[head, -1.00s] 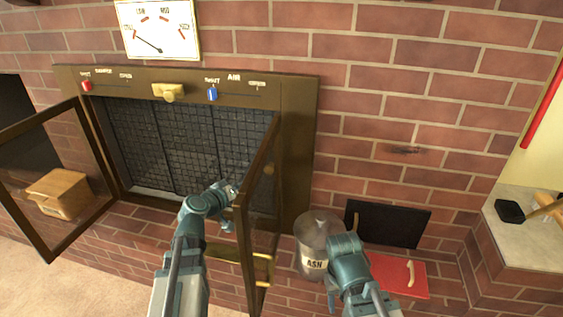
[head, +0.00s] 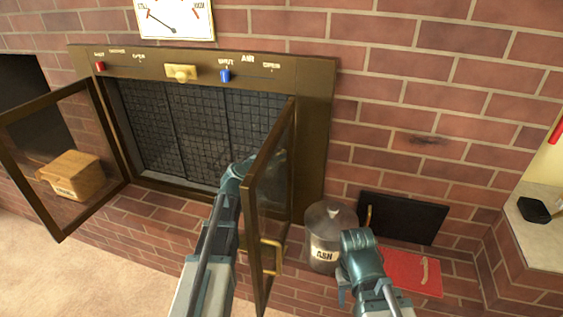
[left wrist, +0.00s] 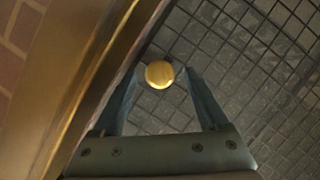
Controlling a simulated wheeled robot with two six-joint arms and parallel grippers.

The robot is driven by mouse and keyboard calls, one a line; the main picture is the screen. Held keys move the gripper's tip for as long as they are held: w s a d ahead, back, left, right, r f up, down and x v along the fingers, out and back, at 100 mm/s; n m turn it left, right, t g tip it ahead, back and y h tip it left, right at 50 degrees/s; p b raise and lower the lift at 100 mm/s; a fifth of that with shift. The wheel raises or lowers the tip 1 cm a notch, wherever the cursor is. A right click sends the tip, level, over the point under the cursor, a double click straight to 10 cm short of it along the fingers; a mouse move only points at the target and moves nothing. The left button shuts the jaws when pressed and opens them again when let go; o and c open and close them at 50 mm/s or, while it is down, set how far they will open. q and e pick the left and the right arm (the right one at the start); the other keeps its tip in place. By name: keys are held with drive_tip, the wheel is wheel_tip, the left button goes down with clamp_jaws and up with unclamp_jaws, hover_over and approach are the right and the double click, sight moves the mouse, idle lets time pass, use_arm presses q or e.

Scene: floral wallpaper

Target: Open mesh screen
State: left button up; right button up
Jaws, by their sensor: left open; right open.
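The dark mesh screen (head: 205,130) covers the firebox opening behind two open glass doors. It looks closed, with a dark vertical line near its middle. In the left wrist view the mesh (left wrist: 245,75) fills the right side, with a round brass knob (left wrist: 159,74) in front of it. My left gripper (left wrist: 160,78) is open, with one finger on either side of the knob; I cannot tell whether they touch it. In the head view the left gripper's tip and the knob are hidden by the right door. My right gripper (head: 343,292) is low beside the ash can, its fingers mostly hidden.
The right glass door (head: 284,130) with a brass handle stands open close beside my left arm. The left door (head: 112,135) is open too. The ash can (head: 322,255), a black panel (head: 425,217) and a red board (head: 412,281) are at lower right. A wooden box (head: 78,172) is at left.

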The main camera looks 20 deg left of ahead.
use_arm(q)
drive_tip(key=shift+x, duration=1.5)
clamp_jaws()
idle(0.4)
